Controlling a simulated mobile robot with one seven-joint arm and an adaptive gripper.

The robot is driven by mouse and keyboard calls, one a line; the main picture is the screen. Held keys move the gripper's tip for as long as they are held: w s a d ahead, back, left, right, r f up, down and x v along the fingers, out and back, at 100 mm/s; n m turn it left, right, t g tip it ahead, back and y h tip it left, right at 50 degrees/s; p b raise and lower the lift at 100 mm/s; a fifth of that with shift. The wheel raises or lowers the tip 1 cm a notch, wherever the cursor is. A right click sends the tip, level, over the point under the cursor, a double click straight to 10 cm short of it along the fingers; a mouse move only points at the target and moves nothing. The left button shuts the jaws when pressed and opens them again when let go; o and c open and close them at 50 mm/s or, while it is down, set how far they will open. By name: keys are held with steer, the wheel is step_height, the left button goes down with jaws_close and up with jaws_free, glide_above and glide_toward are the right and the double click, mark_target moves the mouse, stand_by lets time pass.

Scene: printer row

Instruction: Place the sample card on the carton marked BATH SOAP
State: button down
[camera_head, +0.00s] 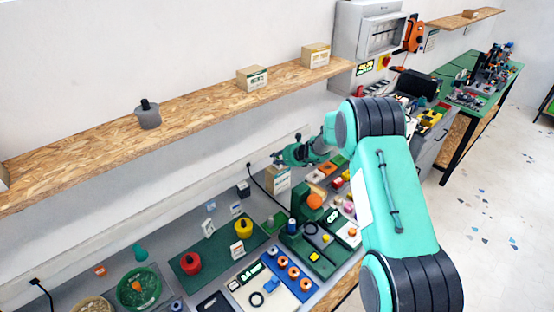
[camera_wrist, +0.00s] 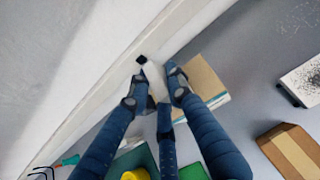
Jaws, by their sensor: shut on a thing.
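My gripper (camera_wrist: 158,88) is shut on a thin whitish card (camera_wrist: 155,77), seen nearly edge-on between the fingertips in the wrist view. In the head view my gripper (camera_head: 290,156) is above the back of the table, near the wall; the card cannot be made out there. A tan carton with a pale label (camera_head: 277,182) stands on the table just below my gripper. In the wrist view a tan carton (camera_wrist: 207,79) lies beside and below the right finger, partly hidden by it. Its lettering is too small to read, so I cannot tell whether it says BATH SOAP.
A wooden shelf (camera_head: 200,108) runs along the wall above, with two small cartons, one at its middle (camera_head: 252,78) and one farther right (camera_head: 316,55), and a grey pot (camera_head: 148,116). Many small items crowd the table.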

steer(key=shift+f, duration=0.15)
steer(key=c, duration=1.6)
jaws_free()
steer(key=shift+r, duration=0.25)
steer(key=shift+v, duration=5.9)
